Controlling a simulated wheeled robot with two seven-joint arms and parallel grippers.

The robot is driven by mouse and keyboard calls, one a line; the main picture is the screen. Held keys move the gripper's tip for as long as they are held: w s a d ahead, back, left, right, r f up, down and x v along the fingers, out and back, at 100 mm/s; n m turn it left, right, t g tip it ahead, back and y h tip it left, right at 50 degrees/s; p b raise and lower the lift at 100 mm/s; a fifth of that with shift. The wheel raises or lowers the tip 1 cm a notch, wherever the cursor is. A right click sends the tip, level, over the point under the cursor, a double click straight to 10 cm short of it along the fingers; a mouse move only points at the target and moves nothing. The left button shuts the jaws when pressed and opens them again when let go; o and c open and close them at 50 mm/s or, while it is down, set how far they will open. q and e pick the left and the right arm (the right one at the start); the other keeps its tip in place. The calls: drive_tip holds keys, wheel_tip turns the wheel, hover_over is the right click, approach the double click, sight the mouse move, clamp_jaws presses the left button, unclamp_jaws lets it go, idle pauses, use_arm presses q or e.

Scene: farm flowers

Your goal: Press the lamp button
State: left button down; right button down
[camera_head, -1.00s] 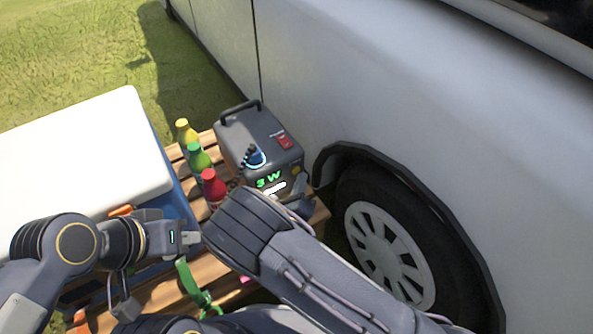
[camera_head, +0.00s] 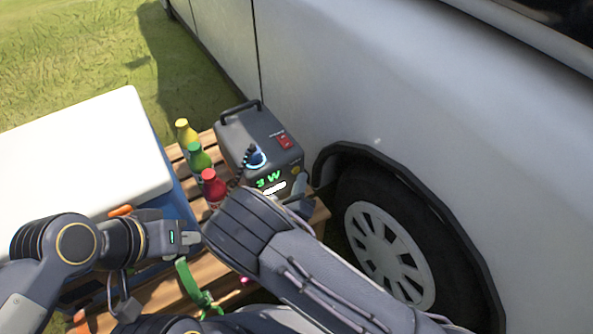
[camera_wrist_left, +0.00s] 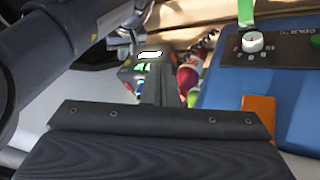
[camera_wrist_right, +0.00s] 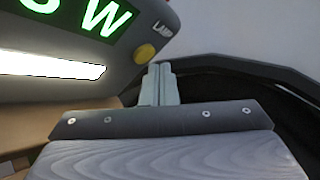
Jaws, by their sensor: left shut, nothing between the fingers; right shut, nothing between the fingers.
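The grey power box (camera_head: 262,140) stands on the wooden crate table, its front showing a green "3 W" display (camera_head: 268,180) and a bright white lamp strip (camera_head: 273,188). In the right wrist view the round yellow lamp button (camera_wrist_right: 145,53), labelled "LAMP", sits at the box's front corner. My right gripper (camera_wrist_right: 160,70) is shut and empty, its tips just beside and below the button; I cannot tell whether they touch. It also shows in the head view (camera_head: 300,186). My left gripper (camera_head: 192,239) is shut and empty, beside the blue cooler, away from the box.
Yellow, green and red bottles (camera_head: 212,186) stand left of the box. A blue cooler with a white lid (camera_head: 80,150) is at left. The white vehicle (camera_head: 400,90) and its wheel (camera_head: 385,250) close off the right side. A green strap (camera_head: 195,285) hangs in front.

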drive_tip(key=shift+w, duration=0.1)
idle(0.5)
drive_tip(key=shift+w+a, duration=0.25)
drive_tip(key=shift+w, duration=0.1)
idle(0.5)
drive_tip(key=shift+s+d, duration=0.3)
drive_tip(key=shift+s, duration=0.2)
drive_tip(key=shift+s+d+p, duration=0.3)
drive_tip(key=shift+s+d, duration=0.25)
drive_tip(key=shift+s, duration=0.25)
drive_tip(key=shift+s+d+p, duration=0.3)
drive_tip(key=shift+s+d, duration=0.25)
drive_tip(key=shift+s, duration=0.2)
drive_tip(key=shift+s+d, duration=0.65)
drive_tip(key=shift+s, duration=0.2)
